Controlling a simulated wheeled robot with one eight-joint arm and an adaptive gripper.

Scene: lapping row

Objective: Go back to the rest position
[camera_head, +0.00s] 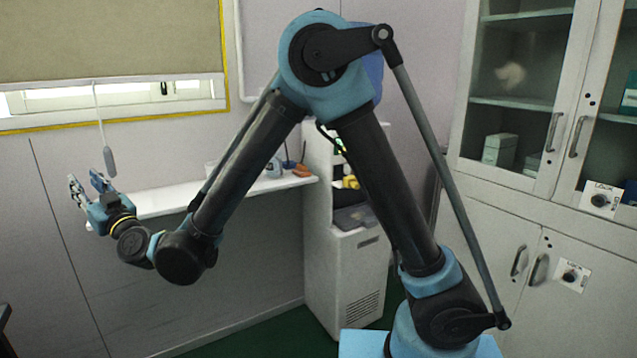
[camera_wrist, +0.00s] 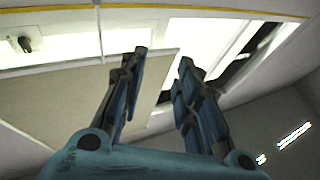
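My arm rises from the lower right of the head view, bends at a high elbow and slopes down to the left. My gripper (camera_head: 84,180) is at its far end, left of the white shelf, in front of the wall below the window. In the wrist view my gripper (camera_wrist: 163,65) points toward the window and blind. Its two blue-black fingers are spread apart with an empty gap between them. Nothing is held.
A narrow white shelf (camera_head: 155,203) with small items runs along the wall. A white cabinet unit (camera_head: 347,285) stands behind my arm. A tall glass-door cabinet (camera_head: 519,180) fills the right. A blind cord with a grey handle (camera_head: 109,161) hangs close to my gripper.

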